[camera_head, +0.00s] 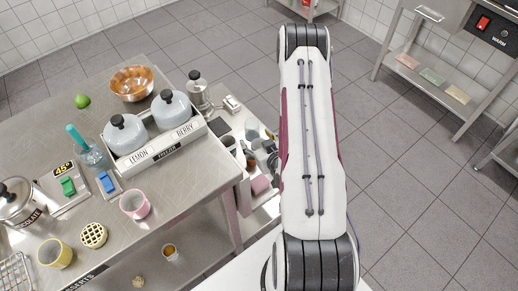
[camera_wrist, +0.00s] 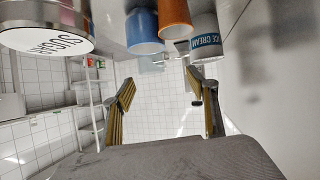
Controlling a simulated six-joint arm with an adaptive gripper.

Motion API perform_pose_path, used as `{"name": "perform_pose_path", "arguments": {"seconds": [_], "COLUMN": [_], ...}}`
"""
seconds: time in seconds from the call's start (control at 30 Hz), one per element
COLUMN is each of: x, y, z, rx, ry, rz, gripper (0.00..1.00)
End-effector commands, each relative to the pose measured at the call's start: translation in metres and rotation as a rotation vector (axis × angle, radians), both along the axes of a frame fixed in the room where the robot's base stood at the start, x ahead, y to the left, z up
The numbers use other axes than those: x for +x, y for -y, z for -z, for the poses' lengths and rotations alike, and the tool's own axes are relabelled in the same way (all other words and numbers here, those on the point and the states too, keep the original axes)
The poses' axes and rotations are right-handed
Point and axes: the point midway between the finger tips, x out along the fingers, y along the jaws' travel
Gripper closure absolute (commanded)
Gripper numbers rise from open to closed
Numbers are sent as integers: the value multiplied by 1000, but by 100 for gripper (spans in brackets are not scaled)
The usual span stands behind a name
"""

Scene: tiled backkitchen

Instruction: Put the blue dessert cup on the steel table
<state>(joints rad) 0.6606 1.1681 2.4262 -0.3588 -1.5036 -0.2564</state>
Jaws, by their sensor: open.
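A blue cup (camera_wrist: 143,32), probably the blue dessert cup, shows near the top of the wrist view, between a sugar tin and an orange-brown cup. My gripper (camera_wrist: 163,82) is open and empty, with its two fingers spread apart below the cups in that view. The blue cup is apart from the fingers. In the head view a steel table (camera_head: 176,188) stands at left, with a pink cup (camera_head: 135,204) and a yellow cup (camera_head: 55,253) on it. No blue cup and no gripper show in the head view; my arm fills the middle.
In the wrist view, the orange-brown cup (camera_wrist: 174,18) and an ice cream container (camera_wrist: 206,40) sit right of the blue cup; the sugar tin (camera_wrist: 45,28) is left. The steel table also holds a lemon-and-berry rack (camera_head: 160,150), a copper bowl (camera_head: 132,83) and a pot (camera_head: 18,203).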

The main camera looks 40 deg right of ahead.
Motion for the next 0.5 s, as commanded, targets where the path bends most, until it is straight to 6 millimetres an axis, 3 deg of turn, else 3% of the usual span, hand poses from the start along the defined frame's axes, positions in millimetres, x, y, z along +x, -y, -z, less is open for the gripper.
{"name": "perform_pose_path", "arguments": {"seconds": [0.2, 0.5], "x": [-21, -44], "y": [0, -1], "z": [20, 35], "rx": [18, 31], "ry": [44, 94], "rz": [39, 83], "gripper": [42, 42]}}
